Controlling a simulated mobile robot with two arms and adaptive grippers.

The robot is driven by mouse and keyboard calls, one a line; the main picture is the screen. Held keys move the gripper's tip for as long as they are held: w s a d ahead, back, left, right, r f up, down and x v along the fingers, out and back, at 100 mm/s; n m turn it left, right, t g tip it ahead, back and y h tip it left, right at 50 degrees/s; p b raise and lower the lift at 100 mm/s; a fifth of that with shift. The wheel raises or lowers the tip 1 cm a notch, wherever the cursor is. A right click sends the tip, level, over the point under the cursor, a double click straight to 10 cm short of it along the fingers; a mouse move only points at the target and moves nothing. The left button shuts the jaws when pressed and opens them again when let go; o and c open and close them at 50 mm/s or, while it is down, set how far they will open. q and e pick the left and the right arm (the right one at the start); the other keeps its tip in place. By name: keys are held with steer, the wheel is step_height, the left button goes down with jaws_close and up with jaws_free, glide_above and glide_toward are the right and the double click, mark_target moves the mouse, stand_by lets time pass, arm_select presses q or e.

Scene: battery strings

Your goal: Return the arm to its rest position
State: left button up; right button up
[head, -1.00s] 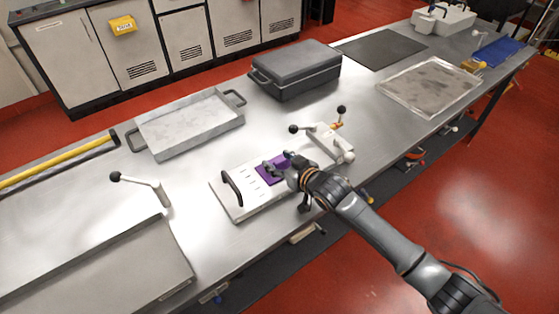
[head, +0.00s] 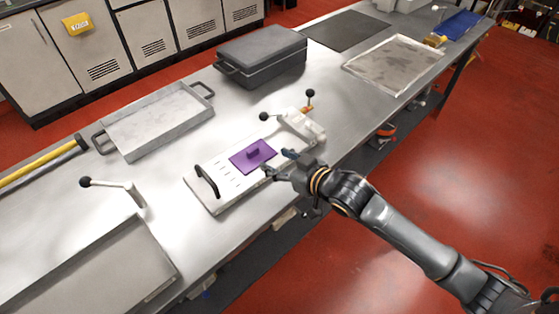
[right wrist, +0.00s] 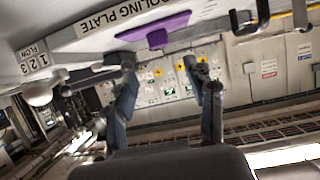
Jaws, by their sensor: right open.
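My right gripper (head: 279,163) is open and empty in the head view, just right of a purple block with a raised grip (head: 252,156). The purple block lies on a white plate with a black handle (head: 213,199). In the right wrist view, the two fingers of my right gripper (right wrist: 168,98) stand apart with nothing between them. The purple block (right wrist: 154,31) shows beyond them, against the pale plate lettered "OLING PLATE" (right wrist: 112,18). My left gripper is not in view.
A metal tray (head: 160,122) and a dark lidded box (head: 262,58) stand behind the plate. White fittings with black-knobbed levers (head: 300,125) stand at the plate's right end. Another knobbed lever (head: 128,190) is at left. Red floor is open in front of the bench.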

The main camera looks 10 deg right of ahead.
stand_by(0.5)
steer(key=s+d+f+m+g+h, duration=0.25)
steer(key=s+d, duration=0.25)
steer(key=s, duration=0.4)
steer(key=s+d+f+m+g+h, duration=0.1)
steer(key=s+d+f+g+h, duration=0.2)
steer(key=s, duration=0.7)
steer(key=s+d+f+m+g+h, duration=0.2)
steer(key=s+d+f, duration=0.35)
steer(key=s, duration=0.35)
step_height(320, 180, down, 25)
steer(key=g, duration=0.2)
steer(key=s+d+f+n, duration=0.1)
steer(key=s+d+f, duration=0.2)
steer(key=s+f, duration=1.3)
steer(key=shift+s+d+f+g, duration=0.2)
steer(key=shift+s+g, duration=0.15)
steer(key=shift+s, duration=0.55)
